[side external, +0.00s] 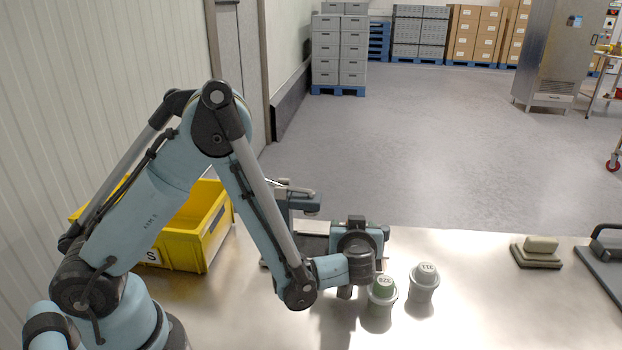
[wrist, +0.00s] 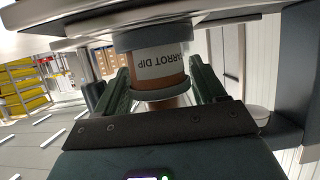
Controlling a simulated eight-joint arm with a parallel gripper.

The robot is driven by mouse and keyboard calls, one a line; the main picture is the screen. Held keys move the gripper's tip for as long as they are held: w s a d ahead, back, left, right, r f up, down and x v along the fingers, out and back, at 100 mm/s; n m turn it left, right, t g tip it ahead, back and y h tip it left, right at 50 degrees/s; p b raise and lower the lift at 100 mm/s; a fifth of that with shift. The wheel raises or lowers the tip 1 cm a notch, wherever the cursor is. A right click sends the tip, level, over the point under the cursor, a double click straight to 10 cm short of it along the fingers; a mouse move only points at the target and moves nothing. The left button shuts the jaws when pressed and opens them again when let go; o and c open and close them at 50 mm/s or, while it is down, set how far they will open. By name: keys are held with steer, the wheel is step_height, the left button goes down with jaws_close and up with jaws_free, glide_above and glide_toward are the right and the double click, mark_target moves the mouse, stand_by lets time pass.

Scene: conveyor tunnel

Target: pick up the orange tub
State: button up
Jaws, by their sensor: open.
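The orange tub (wrist: 160,67) shows in the wrist view, upside down in the picture, with a white label reading "ARROT DIP" and grey bands at both ends. My gripper (wrist: 160,80) is open, with one dark green finger on each side of the tub. I cannot tell whether either finger touches it. In the side external view my gripper (side external: 347,290) is low over the metal table, partly hidden by its own wrist. The orange tub cannot be made out there.
Two grey-lidded tubs, one greenish (side external: 382,291) and one grey (side external: 424,282), stand close to the right of my gripper. A yellow crate (side external: 190,240) is at the left. The table (side external: 470,290) between is clear.

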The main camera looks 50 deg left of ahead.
steer(key=c, duration=0.7)
steer(key=shift+r, duration=0.1)
steer(key=shift+r, duration=0.7)
steer(key=r, duration=0.3)
steer(key=shift+s+d, duration=0.2)
steer(key=shift+d, duration=0.1)
steer(key=w+d+r+v, duration=0.1)
steer(key=w+v, duration=0.1)
steer(key=v, duration=1)
steer(key=shift+d+r, duration=0.15)
steer(key=shift+r, duration=0.25)
steer(key=shift+s, duration=0.1)
steer(key=o, duration=0.4)
steer(key=c, duration=0.9)
